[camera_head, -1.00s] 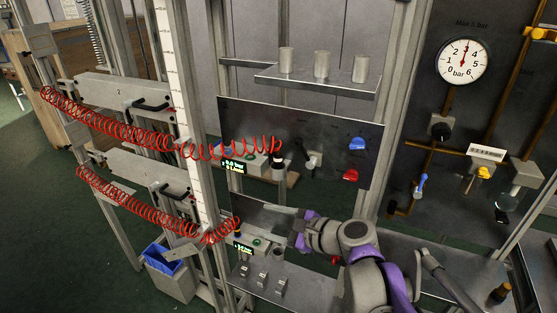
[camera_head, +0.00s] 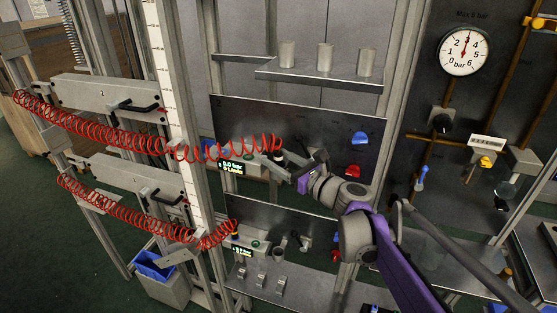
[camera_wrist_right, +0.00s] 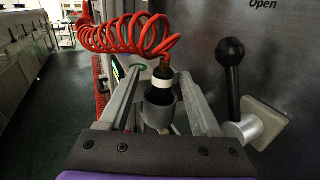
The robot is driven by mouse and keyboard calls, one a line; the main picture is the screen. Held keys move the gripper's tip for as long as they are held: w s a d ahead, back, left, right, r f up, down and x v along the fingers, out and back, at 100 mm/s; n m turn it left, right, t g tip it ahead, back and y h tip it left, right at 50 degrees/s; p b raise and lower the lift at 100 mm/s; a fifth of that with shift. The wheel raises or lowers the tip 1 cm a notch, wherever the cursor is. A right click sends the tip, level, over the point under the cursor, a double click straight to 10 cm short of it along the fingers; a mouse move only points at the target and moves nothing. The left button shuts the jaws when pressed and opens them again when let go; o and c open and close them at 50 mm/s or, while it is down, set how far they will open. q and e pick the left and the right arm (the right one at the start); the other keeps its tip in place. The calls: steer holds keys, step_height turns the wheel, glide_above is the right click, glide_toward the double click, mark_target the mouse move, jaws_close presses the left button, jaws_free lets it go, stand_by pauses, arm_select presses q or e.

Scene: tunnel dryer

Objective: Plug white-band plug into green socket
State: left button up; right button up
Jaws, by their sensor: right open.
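The white-band plug (camera_wrist_right: 163,82) is black with a white ring, on the end of a coiled red hose (camera_wrist_right: 125,36). It stands upright in a grey cup-shaped holder (camera_wrist_right: 160,108). In the head view it is the small dark end (camera_head: 278,155) at the upper panel. My right gripper (camera_head: 284,166) is open at this plug, with one finger on each side in the wrist view (camera_wrist_right: 161,80) and no clear grip. A green-ringed socket (camera_wrist_right: 137,68) lies just beyond the left finger, partly hidden. My left gripper is not in view.
A black-knobbed lever (camera_wrist_right: 231,80) stands close right of the gripper. Blue (camera_head: 360,138) and red (camera_head: 352,171) knobs are on the upper panel (camera_head: 310,122). A shelf (camera_head: 315,78) with metal cups is above. A second red hose (camera_head: 120,215) hangs at the lower panel.

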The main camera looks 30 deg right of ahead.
steer(key=x, duration=0.4)
steer(key=shift+d+r, duration=0.1)
steer(key=shift+d, duration=0.05)
steer(key=shift+s, duration=0.15)
jaws_close()
